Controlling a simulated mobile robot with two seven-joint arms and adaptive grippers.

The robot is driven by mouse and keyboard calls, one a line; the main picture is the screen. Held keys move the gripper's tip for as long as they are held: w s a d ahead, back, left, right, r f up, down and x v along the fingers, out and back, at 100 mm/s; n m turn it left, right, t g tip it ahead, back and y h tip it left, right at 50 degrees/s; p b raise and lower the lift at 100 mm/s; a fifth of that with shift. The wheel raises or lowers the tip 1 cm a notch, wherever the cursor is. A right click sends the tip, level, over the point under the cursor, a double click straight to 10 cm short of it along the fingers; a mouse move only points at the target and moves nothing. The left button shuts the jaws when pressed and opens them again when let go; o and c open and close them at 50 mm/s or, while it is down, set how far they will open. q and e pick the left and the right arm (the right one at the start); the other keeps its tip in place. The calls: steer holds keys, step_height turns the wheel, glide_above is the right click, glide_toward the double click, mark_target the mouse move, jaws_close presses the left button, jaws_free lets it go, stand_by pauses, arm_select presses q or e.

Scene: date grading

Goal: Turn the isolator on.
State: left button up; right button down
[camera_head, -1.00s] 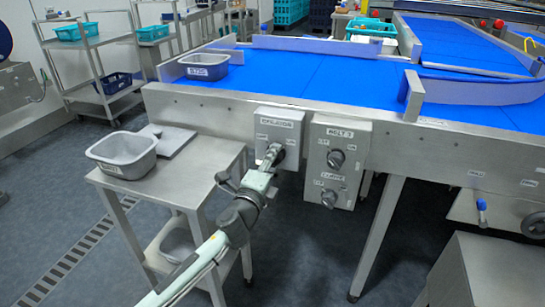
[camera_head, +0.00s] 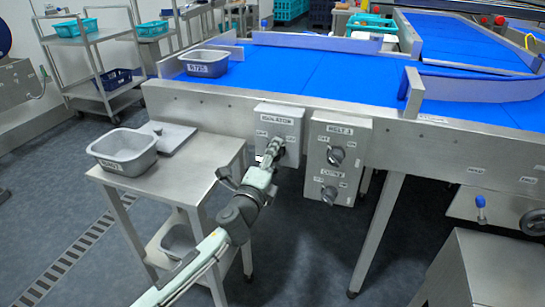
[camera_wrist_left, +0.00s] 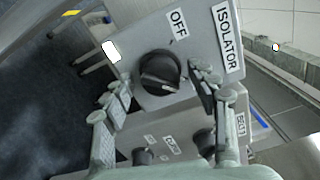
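The isolator is a grey box (camera_head: 291,115) on the front side of the blue conveyor, labelled ISOLATOR. Its black rotary knob (camera_wrist_left: 160,72) shows in the left wrist view, with an OFF label (camera_wrist_left: 178,23) beside it. I cannot read the knob's position surely. My right gripper is not in view.
The BELT 1 box (camera_head: 338,130) with two knobs hangs just right of the isolator. A steel stand (camera_head: 185,185) with a grey tub (camera_head: 123,153) is at the left. Another grey tub (camera_head: 207,66) sits on the blue belt (camera_head: 300,72). Floor between the legs is clear.

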arm_select(q)
steer(key=v, duration=1.2)
stand_by(0.3)
